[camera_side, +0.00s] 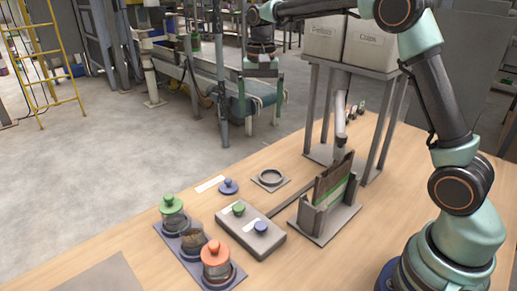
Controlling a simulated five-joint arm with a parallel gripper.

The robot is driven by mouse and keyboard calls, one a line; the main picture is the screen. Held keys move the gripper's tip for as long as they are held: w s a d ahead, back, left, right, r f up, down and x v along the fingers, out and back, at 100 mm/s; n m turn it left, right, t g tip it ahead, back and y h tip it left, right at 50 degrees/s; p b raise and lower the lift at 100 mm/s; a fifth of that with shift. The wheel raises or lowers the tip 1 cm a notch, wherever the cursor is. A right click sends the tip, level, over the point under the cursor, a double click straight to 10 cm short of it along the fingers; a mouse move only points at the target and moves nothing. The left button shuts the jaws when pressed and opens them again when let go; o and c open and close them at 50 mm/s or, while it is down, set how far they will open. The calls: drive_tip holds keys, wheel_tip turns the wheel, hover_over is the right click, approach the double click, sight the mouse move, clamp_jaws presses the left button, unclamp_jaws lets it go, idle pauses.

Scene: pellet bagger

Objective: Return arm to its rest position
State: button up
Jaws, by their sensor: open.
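My gripper (262,88) hangs at the top centre in the side view, its fingers pointing down. It is open with nothing between the fingers. It is raised well above the table and appears clear of everything on it. My arm reaches up from the lower right and across the top to it.
On the wooden table (130,238) stand a green-lidded jar (174,220), an open jar (193,242), an orange-lidded jar (215,262), a blue lid (228,187), a ring (271,178), a button box (252,232) and a bag holder (326,218). A hopper stand (384,125) is behind.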

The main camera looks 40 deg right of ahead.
drive_tip(key=shift+s+d+f, duration=0.1)
drive_tip(key=shift+d+f, duration=0.15)
drive_tip(key=shift+d, duration=0.45)
drive_tip(key=shift+s+d+f, duration=0.1)
drive_tip(key=shift+d+f, duration=0.2)
drive_tip(key=shift+d, duration=0.4)
drive_tip(key=shift+s+d+f, duration=0.1)
drive_tip(key=shift+d+f, duration=0.15)
drive_tip(key=shift+d, duration=0.45)
